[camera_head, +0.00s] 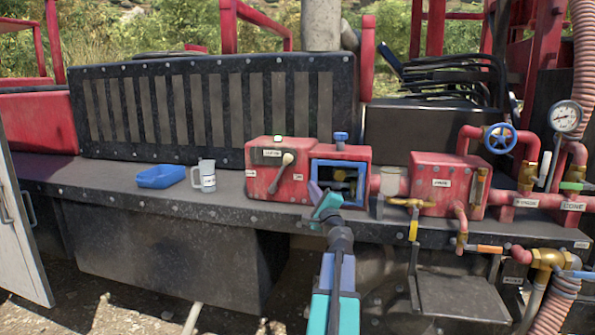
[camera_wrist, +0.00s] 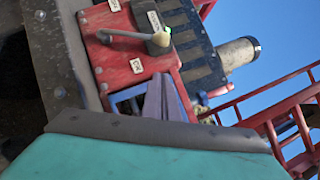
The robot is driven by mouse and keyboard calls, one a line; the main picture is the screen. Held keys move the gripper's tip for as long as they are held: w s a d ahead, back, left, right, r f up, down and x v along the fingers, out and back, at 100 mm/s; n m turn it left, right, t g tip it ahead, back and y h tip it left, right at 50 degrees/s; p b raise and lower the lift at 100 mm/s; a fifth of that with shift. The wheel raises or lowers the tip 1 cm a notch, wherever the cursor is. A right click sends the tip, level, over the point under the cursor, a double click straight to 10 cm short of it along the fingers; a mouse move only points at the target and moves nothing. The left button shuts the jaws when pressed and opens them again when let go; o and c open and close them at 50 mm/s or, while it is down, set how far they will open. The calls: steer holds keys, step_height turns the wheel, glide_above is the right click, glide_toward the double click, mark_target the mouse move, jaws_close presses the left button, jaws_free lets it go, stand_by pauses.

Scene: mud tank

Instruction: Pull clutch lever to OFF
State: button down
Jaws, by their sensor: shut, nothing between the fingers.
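The clutch lever (camera_head: 281,174) is a pale lever on the front of a red box (camera_head: 262,196) on the dark deck. Its rounder end is at the top and its narrow end points down and slightly left. In the wrist view the same lever (camera_wrist: 130,38) lies sideways across the red panel, among small white labels too blurred to read surely. My gripper (camera_head: 315,189) is below and right of the lever, in front of the box. Its purple fingers (camera_wrist: 163,98) are together and empty, apart from the lever in the wrist view.
Right of the lever is an open-fronted red housing (camera_head: 342,153) with a blue knob on top. Brass valves and red piping (camera_head: 445,185) stand farther right.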

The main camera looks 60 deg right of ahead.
steer(key=shift+w, duration=0.1)
steer(key=w+a+r+p+x, duration=0.1)
steer(key=p+x, duration=0.4)
steer(key=x, duration=0.7)
steer(key=shift+w+a+r+p, duration=0.15)
steer(key=shift+w+a+p, duration=0.15)
steer(key=shift+w, duration=0.2)
steer(key=shift+w+r, duration=0.1)
steer(key=shift+r, duration=0.05)
stand_by(0.5)
